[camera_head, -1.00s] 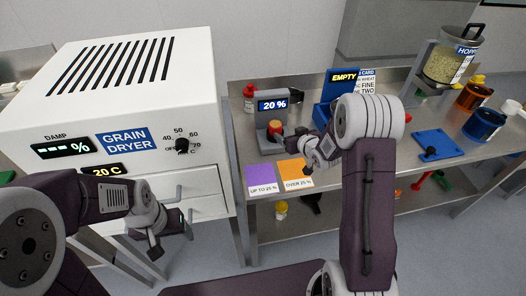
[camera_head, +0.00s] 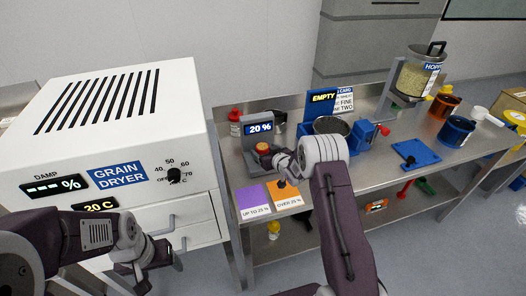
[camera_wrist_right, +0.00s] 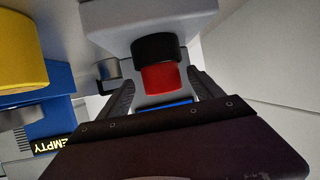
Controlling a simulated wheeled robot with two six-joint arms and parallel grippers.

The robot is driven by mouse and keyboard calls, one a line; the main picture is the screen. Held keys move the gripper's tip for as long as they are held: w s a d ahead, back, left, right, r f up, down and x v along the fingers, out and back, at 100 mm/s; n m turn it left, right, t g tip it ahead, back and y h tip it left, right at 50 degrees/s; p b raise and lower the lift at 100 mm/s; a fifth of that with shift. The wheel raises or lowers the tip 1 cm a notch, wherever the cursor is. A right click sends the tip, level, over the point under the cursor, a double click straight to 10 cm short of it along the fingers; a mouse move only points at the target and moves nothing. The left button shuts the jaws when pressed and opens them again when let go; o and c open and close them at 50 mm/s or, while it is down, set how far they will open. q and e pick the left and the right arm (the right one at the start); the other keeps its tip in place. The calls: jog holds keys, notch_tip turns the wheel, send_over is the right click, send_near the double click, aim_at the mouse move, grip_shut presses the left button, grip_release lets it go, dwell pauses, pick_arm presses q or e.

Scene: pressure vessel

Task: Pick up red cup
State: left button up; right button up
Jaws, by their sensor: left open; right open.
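The red cup (camera_head: 263,147) sits in the grey tester with the "20 %" display (camera_head: 258,128) on the steel bench. In the right wrist view the red cup (camera_wrist_right: 161,78) has a black band above it and lies between the fingers, just beyond or at their tips. I cannot tell whether they touch it. My right gripper (camera_head: 284,162) is open beside the tester's front right; it also shows in the right wrist view (camera_wrist_right: 163,84). My left gripper (camera_head: 145,266) is open in front of the dryer drawers, away from the cup.
The white grain dryer (camera_head: 110,100) stands at left. Purple (camera_head: 252,199) and orange (camera_head: 284,192) cards lie before the tester. A blue machine (camera_head: 362,135) with an "EMPTY" sign stands right of it. A blue plate (camera_head: 415,153) and blue cup (camera_head: 456,131) are further right.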

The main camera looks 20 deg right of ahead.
aim_at(266, 148)
jog(key=shift+w+f, duration=0.15)
jog(key=shift+w, duration=0.1)
jog(key=shift+s+a, duration=0.1)
jog(key=shift+a, duration=0.15)
jog(key=c, duration=0.4)
jog(key=shift+d, duration=0.1)
jog(key=c, duration=1.2)
jog(key=shift+o, duration=0.2)
jog(key=r, duration=0.3)
jog(key=r+b, duration=0.1)
jog(key=shift+d+r, duration=0.3)
jog(key=s+d+r, duration=0.2)
jog(key=d+r, duration=0.4)
jog(key=d, duration=0.4)
jog(key=shift+d+r, duration=0.3)
jog(key=shift+r, duration=0.05)
